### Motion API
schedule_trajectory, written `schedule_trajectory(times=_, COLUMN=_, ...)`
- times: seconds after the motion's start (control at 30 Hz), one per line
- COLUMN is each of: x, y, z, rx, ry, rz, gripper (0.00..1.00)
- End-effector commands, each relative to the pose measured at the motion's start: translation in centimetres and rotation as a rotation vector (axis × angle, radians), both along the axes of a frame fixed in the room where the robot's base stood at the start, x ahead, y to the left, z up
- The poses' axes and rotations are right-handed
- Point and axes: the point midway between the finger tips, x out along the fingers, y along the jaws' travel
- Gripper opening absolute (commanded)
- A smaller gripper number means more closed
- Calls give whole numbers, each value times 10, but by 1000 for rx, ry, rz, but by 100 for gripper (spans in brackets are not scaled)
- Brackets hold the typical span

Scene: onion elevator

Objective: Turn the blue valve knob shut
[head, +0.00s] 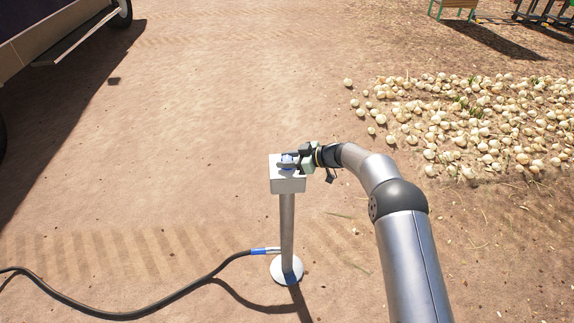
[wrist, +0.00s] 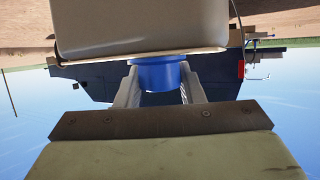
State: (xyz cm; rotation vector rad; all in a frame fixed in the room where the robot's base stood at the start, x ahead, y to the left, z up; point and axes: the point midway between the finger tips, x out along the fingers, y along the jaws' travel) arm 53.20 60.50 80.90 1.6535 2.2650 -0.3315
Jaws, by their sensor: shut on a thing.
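The blue valve knob (head: 288,161) sits on top of a pale box (head: 288,184) on a metal post (head: 287,230) with a round foot. My gripper (head: 289,164) comes in from the right at the height of the knob, and its fingers are around the knob. In the wrist view the blue knob (wrist: 158,74) is between the two grey fingers (wrist: 158,85), one on each side. The gripper is shut on it. The pale box (wrist: 140,28) fills the top of the wrist view. The knob is partly hidden by the fingers in the head view.
A black hose (head: 120,314) with a blue end (head: 263,251) runs left along the ground from the post. Many onions (head: 470,120) lie at the right. A dark vehicle (head: 45,35) stands at the upper left. Bare ground surrounds the post.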

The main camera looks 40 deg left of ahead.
Motion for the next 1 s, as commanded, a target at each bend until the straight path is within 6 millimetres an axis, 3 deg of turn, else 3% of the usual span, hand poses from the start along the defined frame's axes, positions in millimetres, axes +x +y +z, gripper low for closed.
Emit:
schedule_trajectory(times=0.03, x=1, y=1, z=-7, rx=3, ry=-5, rz=30, gripper=12)
schedule_trajectory(times=0.4, x=0, y=1, z=-2, rx=3, ry=-1, rz=154, gripper=12)
schedule_trajectory(times=0.93, x=0, y=1, z=1, rx=3, ry=0, rz=170, gripper=12)
schedule_trajectory(times=0.97, x=0, y=1, z=1, rx=3, ry=0, rz=170, gripper=43)
schedule_trajectory(times=1.0, x=0, y=1, z=1, rx=3, ry=0, rz=170, gripper=55)
